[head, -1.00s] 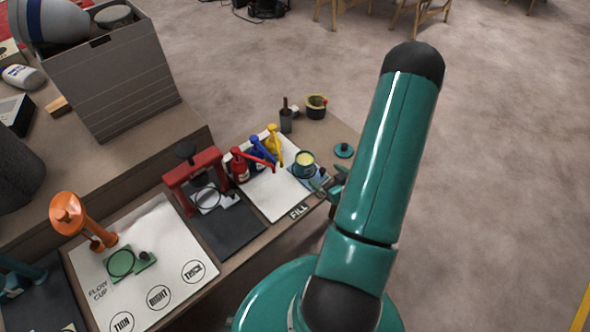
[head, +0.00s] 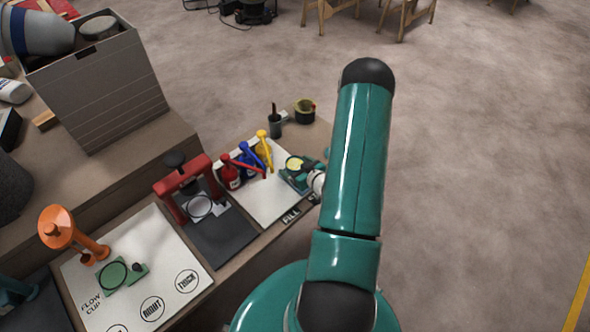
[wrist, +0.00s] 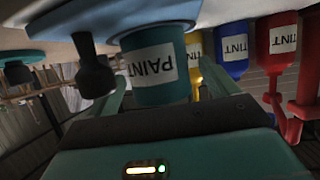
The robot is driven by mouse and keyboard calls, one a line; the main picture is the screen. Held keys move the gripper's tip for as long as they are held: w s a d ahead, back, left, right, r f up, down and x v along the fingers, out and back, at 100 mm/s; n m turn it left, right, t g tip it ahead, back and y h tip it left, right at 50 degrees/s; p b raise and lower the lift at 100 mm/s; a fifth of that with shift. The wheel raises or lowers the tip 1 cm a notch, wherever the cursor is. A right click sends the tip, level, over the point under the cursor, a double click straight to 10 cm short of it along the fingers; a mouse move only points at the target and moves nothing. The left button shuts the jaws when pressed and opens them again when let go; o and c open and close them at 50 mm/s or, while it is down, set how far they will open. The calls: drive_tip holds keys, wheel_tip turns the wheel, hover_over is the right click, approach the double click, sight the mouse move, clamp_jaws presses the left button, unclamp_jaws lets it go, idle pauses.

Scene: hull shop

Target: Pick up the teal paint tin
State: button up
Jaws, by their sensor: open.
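The teal paint tin (head: 294,163) stands open on the white FILL mat (head: 262,203), pale yellow paint showing inside. In the wrist view, which is upside down, the tin (wrist: 160,75) fills the middle, its white PAINT label facing me. My gripper (wrist: 155,95) is open, with one teal finger on each side of the tin; I cannot tell whether they touch it. In the head view my gripper (head: 298,179) is at the tin, partly hidden by my arm.
Red (head: 229,174), blue (head: 248,158) and yellow (head: 264,150) pump bottles stand just left of the tin. A dark pot (head: 275,124) and a small round container (head: 304,111) are behind. A red press (head: 185,185) stands further left. The floor at right is clear.

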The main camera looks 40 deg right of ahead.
drive_tip(key=shift+w+d+f, duration=0.1)
drive_tip(key=shift+w+f, duration=0.1)
drive_tip(key=shift+w, duration=0.35)
drive_tip(key=shift+c, duration=0.3)
drive_tip(key=c, duration=1.2)
drive_tip(key=shift+r, duration=0.3)
